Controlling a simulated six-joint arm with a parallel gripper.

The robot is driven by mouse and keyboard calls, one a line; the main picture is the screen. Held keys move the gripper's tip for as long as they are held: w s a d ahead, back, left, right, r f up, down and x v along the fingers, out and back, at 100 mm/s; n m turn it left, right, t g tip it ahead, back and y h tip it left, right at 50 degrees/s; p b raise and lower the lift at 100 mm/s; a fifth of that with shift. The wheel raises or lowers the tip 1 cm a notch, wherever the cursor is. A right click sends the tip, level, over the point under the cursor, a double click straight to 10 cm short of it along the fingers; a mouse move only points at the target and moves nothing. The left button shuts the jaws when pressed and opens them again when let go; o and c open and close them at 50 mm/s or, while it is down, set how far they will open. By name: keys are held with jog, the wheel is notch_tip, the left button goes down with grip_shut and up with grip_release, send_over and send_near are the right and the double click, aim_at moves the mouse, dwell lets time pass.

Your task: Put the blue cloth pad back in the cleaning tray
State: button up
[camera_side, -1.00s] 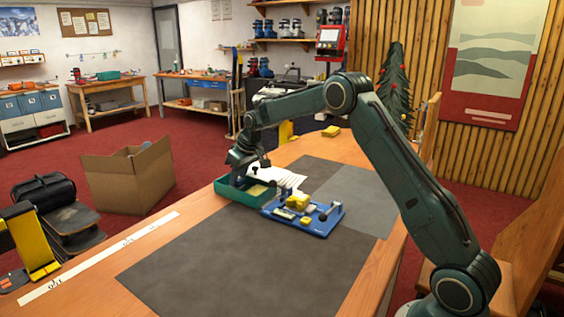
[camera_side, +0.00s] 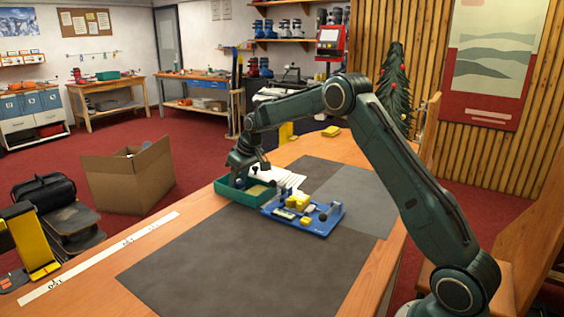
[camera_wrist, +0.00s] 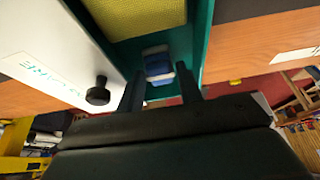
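The green cleaning tray (camera_side: 228,192) stands on the bench, and its green wall shows in the wrist view (camera_wrist: 208,35). A yellow textured pad (camera_wrist: 140,14) lies in it. The blue cloth pad (camera_wrist: 158,66), with pale bands at its ends, shows between my fingertips over the tray's green floor. I cannot tell whether it rests on that floor. My gripper (camera_wrist: 160,72) is pointed down into the tray, with its two fingers apart and a narrow gap seen on each side of the pad. In the side view my gripper (camera_side: 240,178) hides the pad.
A blue board (camera_side: 325,228) with yellow blocks stands just in front of the tray. White sheets (camera_side: 288,178) lie beside the tray. A black knob (camera_wrist: 98,95) sits close to my left finger in the wrist view. The dark mat (camera_side: 230,262) in front is clear.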

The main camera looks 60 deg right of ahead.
jog(key=v, duration=1.2)
jog(key=shift+r, duration=0.1)
dwell(0.4)
